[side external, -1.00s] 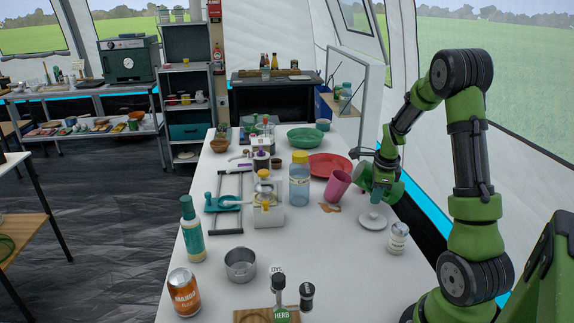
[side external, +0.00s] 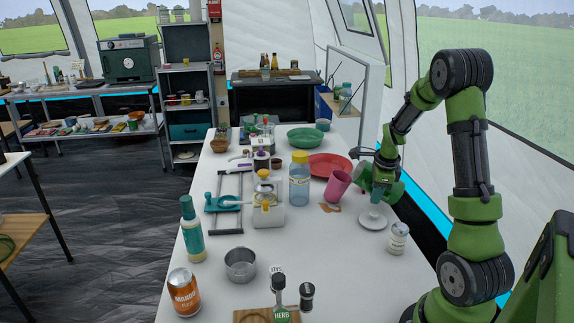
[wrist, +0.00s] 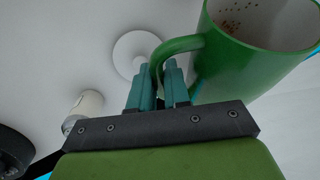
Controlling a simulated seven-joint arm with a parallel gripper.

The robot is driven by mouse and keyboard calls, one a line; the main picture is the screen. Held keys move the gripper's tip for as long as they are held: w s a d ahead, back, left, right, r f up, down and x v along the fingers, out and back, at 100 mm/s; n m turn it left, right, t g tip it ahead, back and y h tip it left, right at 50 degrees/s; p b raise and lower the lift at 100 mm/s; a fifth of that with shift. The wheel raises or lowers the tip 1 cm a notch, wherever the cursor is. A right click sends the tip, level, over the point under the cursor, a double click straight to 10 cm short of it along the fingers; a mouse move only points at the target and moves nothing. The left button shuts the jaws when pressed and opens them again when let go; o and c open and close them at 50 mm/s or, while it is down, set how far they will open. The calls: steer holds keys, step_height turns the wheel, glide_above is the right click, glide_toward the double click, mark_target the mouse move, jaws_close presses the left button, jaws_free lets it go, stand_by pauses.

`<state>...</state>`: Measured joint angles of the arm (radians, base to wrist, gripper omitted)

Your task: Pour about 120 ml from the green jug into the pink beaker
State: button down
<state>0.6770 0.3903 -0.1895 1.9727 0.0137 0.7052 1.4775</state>
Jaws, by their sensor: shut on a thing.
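The green jug (wrist: 250,62) is held by its handle between my gripper's fingers (wrist: 160,82). In the wrist view its pale inside shows with a few brown specks; I cannot make out a liquid level. In the side view the jug (side external: 395,192) is partly hidden by my gripper (side external: 380,185), just right of the pink beaker and above the table. The pink beaker (side external: 337,187) stands on the white table and appears to lean slightly right in the picture. Its contents are hidden. No stream shows between jug and beaker.
A white round lid-like piece (side external: 373,222) lies below my gripper, with a shaker (side external: 397,238) nearby. A brown patch (side external: 329,208) is at the beaker's foot. A yellow-capped bottle (side external: 299,180) stands left of the beaker, a red plate (side external: 328,161) behind it.

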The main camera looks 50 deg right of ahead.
steer(key=shift+s+f, duration=0.15)
steer(key=shift+f, duration=0.05)
steer(key=shift+s+f+t+y+b, duration=0.1)
steer(key=shift+s+t+y+b, duration=0.05)
steer(key=shift+t+y+b, duration=0.45)
steer(key=shift+a+t+y+b, duration=0.2)
steer(key=shift+t+y+b, duration=0.4)
steer(key=shift+t+y, duration=0.15)
steer(key=shift+s+f+t+y+b, duration=0.45)
steer(key=shift+t+y, duration=0.2)
steer(key=shift+y, duration=0.1)
steer(key=shift+d+r+t+y+b, duration=0.2)
steer(key=shift+t+y+b, duration=0.1)
steer(key=shift+t+y, duration=0.2)
steer(key=shift+d+r+t+y+b, duration=0.15)
steer(key=shift+t+y+b, duration=0.2)
steer(key=shift+t, duration=0.25)
steer(key=shift+s+d+r+n+t+y+b, duration=0.1)
steer(key=shift+d+r+n+t+y+b, duration=0.15)
steer(key=shift+t+y+b, duration=0.45)
steer(key=shift+d+r+n+t+y+b, duration=0.15)
steer(key=shift+d+r+t+y, duration=0.25)
steer(key=shift+t, duration=0.6)
steer(key=shift+a, duration=0.1)
